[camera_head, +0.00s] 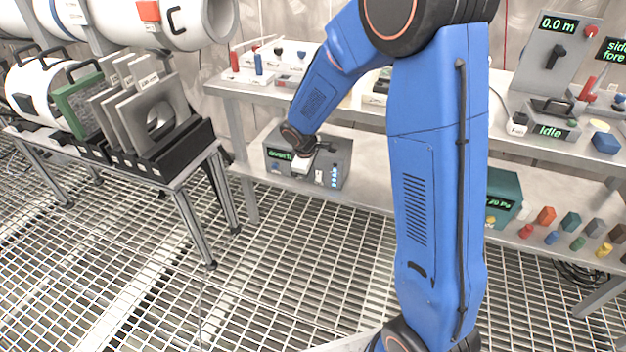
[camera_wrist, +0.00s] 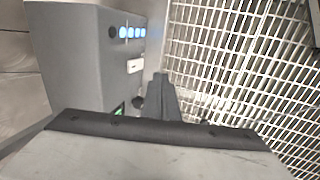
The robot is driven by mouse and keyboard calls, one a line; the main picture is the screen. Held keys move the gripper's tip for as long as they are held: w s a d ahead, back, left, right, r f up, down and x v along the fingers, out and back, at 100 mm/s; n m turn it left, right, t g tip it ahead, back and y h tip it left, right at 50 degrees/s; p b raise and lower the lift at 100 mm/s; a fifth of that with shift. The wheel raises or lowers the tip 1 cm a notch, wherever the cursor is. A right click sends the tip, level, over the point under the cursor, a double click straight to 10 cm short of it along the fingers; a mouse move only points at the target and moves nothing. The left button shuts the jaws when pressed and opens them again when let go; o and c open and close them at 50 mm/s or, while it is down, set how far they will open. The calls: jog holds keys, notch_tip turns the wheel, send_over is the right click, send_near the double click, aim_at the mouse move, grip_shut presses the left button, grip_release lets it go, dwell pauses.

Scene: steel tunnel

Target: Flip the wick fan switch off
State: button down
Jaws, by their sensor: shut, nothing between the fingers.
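A grey control box (camera_head: 339,152) stands on the lower shelf of the bench, with a green-lit display (camera_head: 278,155), a small white switch plate (camera_head: 318,177) and a column of blue lights (camera_head: 333,178) on its front. I cannot read a wick fan label. In the wrist view the box (camera_wrist: 75,60) is at the left, with the white switch plate (camera_wrist: 135,66) beside the blue lights (camera_wrist: 131,32). My gripper (camera_wrist: 163,78) is shut and empty, just in front of the box face. Contact cannot be told. In the head view my gripper (camera_head: 302,166) covers part of the front.
A teal box (camera_head: 504,190) and several coloured knobs sit on the lower shelf at right. A rack of grey plates (camera_head: 150,110) stands at left. The grated floor (camera_head: 270,270) in front is clear.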

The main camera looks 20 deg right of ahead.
aim_at(318, 176)
jog(key=v, duration=0.7)
jog(key=shift+s+a+f, duration=0.2)
jog(key=shift+f, duration=0.4)
jog(key=shift+w+d+f, duration=0.7)
jog(key=shift+w+f, duration=0.25)
jog(key=shift+f, duration=0.7)
jog(key=shift+w+d+f, duration=0.7)
jog(key=shift+w+f, duration=0.3)
jog(key=shift+f, duration=0.7)
jog(key=shift+w+d+f, duration=0.7)
jog(key=shift+w+f, duration=0.25)
jog(key=shift+f, duration=0.7)
